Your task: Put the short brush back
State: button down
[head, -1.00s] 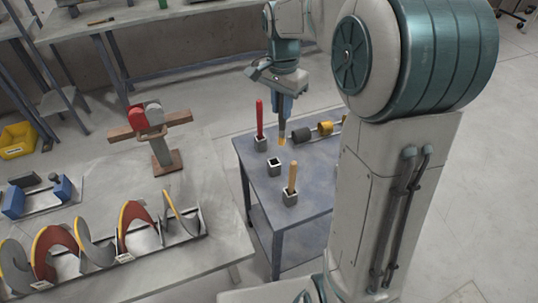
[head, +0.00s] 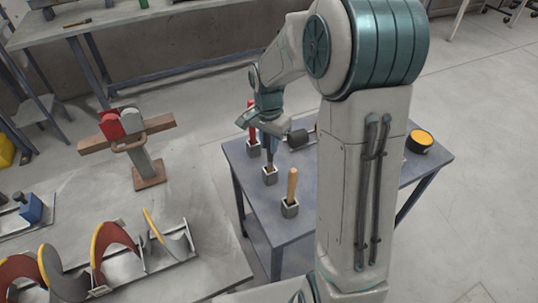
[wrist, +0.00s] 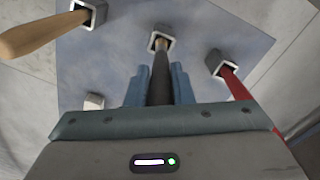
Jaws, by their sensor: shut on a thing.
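My gripper (head: 267,139) is shut on the short brush, which has a dark handle (wrist: 158,85) and points down at the middle grey square holder (head: 270,177). In the wrist view the brush's pale lower end meets the mouth of this holder (wrist: 161,33) between my blue fingers. The tip is at or just inside the opening; how deep, I cannot tell. In the head view my gripper hides most of the brush.
A red-handled tool (head: 251,127) stands in the holder behind, and a wooden-handled one (head: 292,185) in the holder in front. A dark cylindrical part (head: 298,138) lies on the blue-grey table (head: 238,160) to the right.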

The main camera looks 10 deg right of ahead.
aim_at(269, 162)
jog(key=shift+f, duration=1.95)
jog(key=shift+f, duration=0.15)
jog(key=c, duration=1.3)
grip_release()
jog(key=shift+o, duration=0.2)
